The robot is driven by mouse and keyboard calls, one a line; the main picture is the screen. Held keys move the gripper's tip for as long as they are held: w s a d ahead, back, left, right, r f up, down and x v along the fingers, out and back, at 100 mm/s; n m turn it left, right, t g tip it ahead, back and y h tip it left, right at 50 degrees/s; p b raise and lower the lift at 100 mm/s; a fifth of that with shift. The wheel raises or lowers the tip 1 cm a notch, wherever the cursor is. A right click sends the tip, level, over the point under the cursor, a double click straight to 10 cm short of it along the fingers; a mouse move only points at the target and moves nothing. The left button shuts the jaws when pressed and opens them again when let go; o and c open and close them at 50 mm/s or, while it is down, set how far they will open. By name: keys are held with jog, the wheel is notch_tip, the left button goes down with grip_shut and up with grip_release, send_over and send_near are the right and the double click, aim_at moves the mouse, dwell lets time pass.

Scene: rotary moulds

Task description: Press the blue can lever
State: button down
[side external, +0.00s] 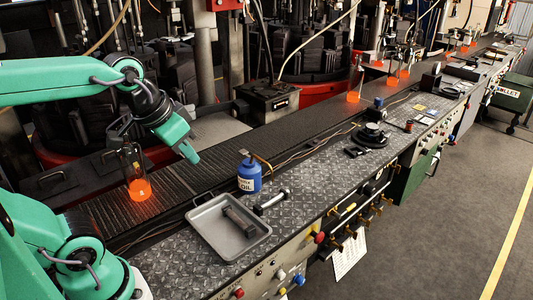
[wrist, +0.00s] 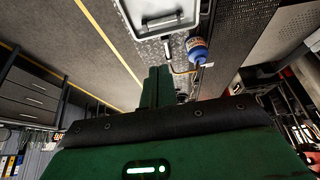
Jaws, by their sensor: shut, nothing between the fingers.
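The blue oil can (side external: 249,178) with a white label stands on the metal-plated bench, just right of the grey tray. A thin tan lever or spout (side external: 262,160) angles off its top to the right; I cannot tell which. My gripper (side external: 190,153) is shut and empty, pointing down above the conveyor, left of the can and higher than it, not touching it. In the wrist view the blue can (wrist: 196,48) lies above and right of the shut fingers (wrist: 157,87).
A grey tray (side external: 205,217) holds a dark bar, and a dark cylinder-ended tool (side external: 271,201) lies beside it. A glowing orange bottle (side external: 139,188) stands on the conveyor (side external: 225,160) at left. A round black device (side external: 370,136) sits farther along the bench.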

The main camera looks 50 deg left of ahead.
jog(key=w+a+r+g, duration=0.1)
jog(key=w+a+r, duration=0.15)
jog(key=w, duration=0.35)
jog(key=g, duration=0.4)
send_over(243, 151)
jog(key=shift+a+f, duration=0.1)
jog(key=shift+f, duration=1.2)
jog(key=shift+f, duration=0.15)
notch_tip(243, 151, down, 14)
jog(key=shift+r, duration=0.1)
